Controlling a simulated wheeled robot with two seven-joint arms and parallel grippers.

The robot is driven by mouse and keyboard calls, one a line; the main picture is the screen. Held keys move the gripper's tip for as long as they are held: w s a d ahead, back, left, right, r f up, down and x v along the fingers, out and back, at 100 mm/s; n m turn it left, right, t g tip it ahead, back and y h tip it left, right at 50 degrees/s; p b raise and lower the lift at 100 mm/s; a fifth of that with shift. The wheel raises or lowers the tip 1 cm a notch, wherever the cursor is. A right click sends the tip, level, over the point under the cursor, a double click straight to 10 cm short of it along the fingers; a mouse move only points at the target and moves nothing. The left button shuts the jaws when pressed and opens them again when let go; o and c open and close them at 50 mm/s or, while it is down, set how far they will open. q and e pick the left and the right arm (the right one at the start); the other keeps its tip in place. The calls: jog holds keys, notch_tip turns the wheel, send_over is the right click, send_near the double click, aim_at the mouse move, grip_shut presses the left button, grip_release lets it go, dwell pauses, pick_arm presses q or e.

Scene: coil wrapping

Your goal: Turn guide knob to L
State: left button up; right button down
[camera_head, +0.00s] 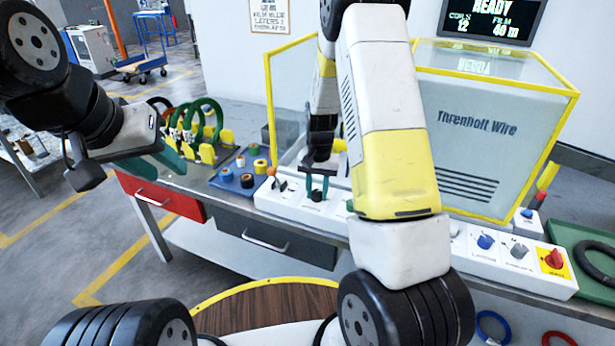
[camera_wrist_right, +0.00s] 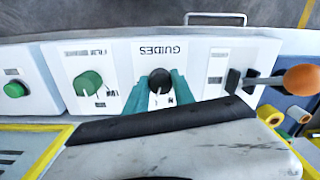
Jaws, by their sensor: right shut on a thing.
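The guide knob (camera_wrist_right: 160,80) is a round black knob on a white panel, under an upside-down GUIDES label in the right wrist view. My right gripper (camera_wrist_right: 160,88) is shut on it, with one teal finger on each side. In the head view the right gripper (camera_head: 317,186) reaches down to the knob (camera_head: 316,196) on the white control strip. Small marks around the knob are too blurred to read. My left gripper (camera_head: 168,158) is open and empty, in the air in front of the green coils at the left.
A green knob (camera_wrist_right: 88,84) and an orange-tipped lever (camera_wrist_right: 300,80) flank the guide knob. Blue (camera_head: 486,241) and red (camera_head: 553,259) knobs sit further right on the strip. A yellow-framed machine (camera_head: 480,130) stands behind. Green coils (camera_head: 208,118) stand at the left.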

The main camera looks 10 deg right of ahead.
aim_at(318, 193)
dwell(0.3)
jog(key=c, duration=1.1)
grip_release()
jog(key=shift+o, duration=0.2)
jog(key=shift+d+r, duration=0.1)
jog(key=shift+r, duration=3.85)
jog(key=shift+r, duration=0.15)
jog(key=s+a+r+n+t+y, duration=0.2)
jog(key=s+r+n+t, duration=0.15)
jog(key=s+r, duration=1.35)
jog(key=s+r+n+t, duration=0.1)
jog(key=s+r+t, duration=0.1)
jog(key=s+r, duration=0.2)
jog(key=s, duration=0.3)
jog(key=shift+a+r+t, duration=0.25)
jog(key=shift+r+t, duration=0.1)
